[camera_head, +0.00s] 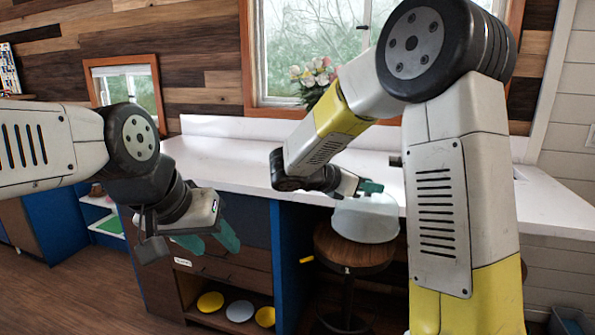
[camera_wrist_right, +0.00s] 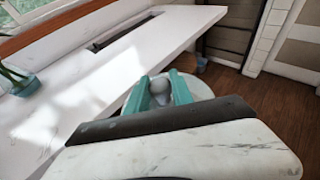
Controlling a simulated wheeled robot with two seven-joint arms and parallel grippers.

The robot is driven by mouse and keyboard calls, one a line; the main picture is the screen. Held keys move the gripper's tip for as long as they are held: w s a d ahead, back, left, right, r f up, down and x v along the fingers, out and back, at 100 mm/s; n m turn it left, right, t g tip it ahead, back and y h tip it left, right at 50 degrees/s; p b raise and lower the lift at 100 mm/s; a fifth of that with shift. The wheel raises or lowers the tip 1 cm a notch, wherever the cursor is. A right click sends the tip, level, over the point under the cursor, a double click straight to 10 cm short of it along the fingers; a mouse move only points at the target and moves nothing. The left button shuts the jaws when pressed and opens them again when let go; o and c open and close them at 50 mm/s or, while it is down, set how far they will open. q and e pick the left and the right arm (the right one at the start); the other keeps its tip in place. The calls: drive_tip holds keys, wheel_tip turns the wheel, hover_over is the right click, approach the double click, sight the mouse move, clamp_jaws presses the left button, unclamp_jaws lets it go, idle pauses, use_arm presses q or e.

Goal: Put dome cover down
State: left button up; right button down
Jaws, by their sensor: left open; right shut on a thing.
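The dome cover (camera_head: 365,222) is a pale, translucent dome above the round wooden stool seat (camera_head: 352,254). I cannot tell whether its rim touches the seat. My right gripper (camera_head: 370,187) is shut on the dome cover's knob at its top. In the right wrist view the knob (camera_wrist_right: 159,86) sits between the two teal fingers, and part of the dome cover (camera_wrist_right: 198,88) shows beyond them. My left gripper (camera_head: 208,240) is open and empty in front of the blue cabinet, to the left of the stool.
The long white counter (camera_head: 230,165) runs behind the stool, and its bare left part is free. A flower bunch (camera_head: 318,80) stands near the window. The stool stands beside a blue panel (camera_head: 293,245).

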sight(363, 195)
drive_tip(key=w+f+n+t+y, duration=0.2)
drive_tip(key=f, duration=0.1)
drive_tip(key=w+f+n+t+y, duration=0.1)
drive_tip(key=n, duration=0.1)
drive_tip(key=shift+d+f+t, duration=0.15)
drive_tip(key=shift+d+t, duration=0.15)
drive_tip(key=shift+t, duration=0.1)
drive_tip(key=s+a+f+n+t+y, duration=0.1)
drive_tip(key=a+f+n+t+y, duration=0.1)
drive_tip(key=f, duration=0.5)
drive_tip(key=a+n+y, duration=0.1)
drive_tip(key=n+y, duration=0.1)
drive_tip(key=y, duration=0.1)
drive_tip(key=shift+s+f+n+t, duration=0.3)
drive_tip(key=shift+s+f, duration=0.05)
drive_tip(key=shift+s, duration=0.05)
